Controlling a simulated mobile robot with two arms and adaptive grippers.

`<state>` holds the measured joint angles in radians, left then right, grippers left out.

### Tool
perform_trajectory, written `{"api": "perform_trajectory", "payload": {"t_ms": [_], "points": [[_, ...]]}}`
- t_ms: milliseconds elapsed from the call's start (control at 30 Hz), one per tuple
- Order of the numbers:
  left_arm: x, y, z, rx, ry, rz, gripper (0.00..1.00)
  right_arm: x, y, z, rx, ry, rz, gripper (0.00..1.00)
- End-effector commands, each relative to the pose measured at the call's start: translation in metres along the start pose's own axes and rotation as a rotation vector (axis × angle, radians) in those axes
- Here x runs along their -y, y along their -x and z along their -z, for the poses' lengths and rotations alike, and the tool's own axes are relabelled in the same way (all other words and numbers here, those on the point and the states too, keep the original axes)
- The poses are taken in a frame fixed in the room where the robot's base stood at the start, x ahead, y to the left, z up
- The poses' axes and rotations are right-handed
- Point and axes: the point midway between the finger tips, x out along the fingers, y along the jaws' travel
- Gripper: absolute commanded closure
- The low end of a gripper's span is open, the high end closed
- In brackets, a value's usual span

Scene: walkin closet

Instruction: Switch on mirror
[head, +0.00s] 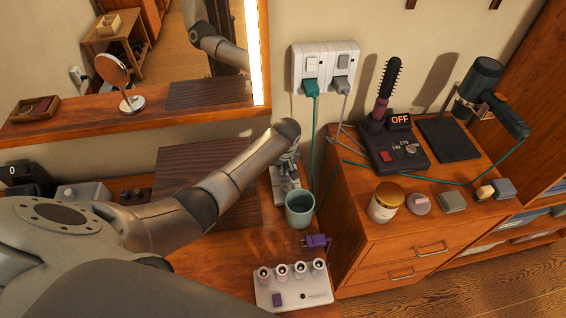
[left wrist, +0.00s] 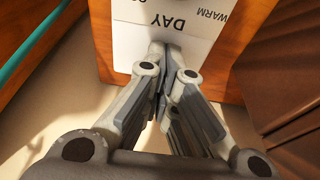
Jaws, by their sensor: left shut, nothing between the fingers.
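The large mirror (head: 180,50) fills the upper left of the head view. The strip (head: 257,50) along its right edge shows bright white. A pale panel (left wrist: 198,32) marked DAY and WARM shows upside down in the left wrist view, with another marking cut off at the top edge. My left gripper (head: 286,168) points down at the back of the wooden dressing table, below the wall outlet. Its fingers (left wrist: 166,66) are shut and empty at the panel's DAY side. I cannot tell whether they touch it. My right gripper is not in view.
A teal cup (head: 299,208) stands close to my left gripper. A white stand with small bottles (head: 294,285) and a purple plug (head: 316,241) lie in front. Teal and grey cords hang from the wall outlet (head: 325,68). A cabinet (head: 420,245) with hair tools stands right.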

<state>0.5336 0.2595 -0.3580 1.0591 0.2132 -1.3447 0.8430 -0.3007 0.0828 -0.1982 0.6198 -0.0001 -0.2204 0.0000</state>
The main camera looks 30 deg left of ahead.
Motion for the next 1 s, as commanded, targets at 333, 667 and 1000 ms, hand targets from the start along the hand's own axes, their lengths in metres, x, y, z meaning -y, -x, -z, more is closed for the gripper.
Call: {"api": "perform_trajectory", "payload": {"t_ms": [333,667,1000], "points": [[0.000,-0.002,0.006,-0.001,0.002,0.001,1.00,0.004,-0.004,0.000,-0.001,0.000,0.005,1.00],[0.000,-0.003,0.017,0.000,0.000,0.001,1.00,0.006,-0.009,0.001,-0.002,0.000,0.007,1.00],[0.001,0.002,0.018,-0.001,0.001,0.000,1.00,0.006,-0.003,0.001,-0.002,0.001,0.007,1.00]]}}
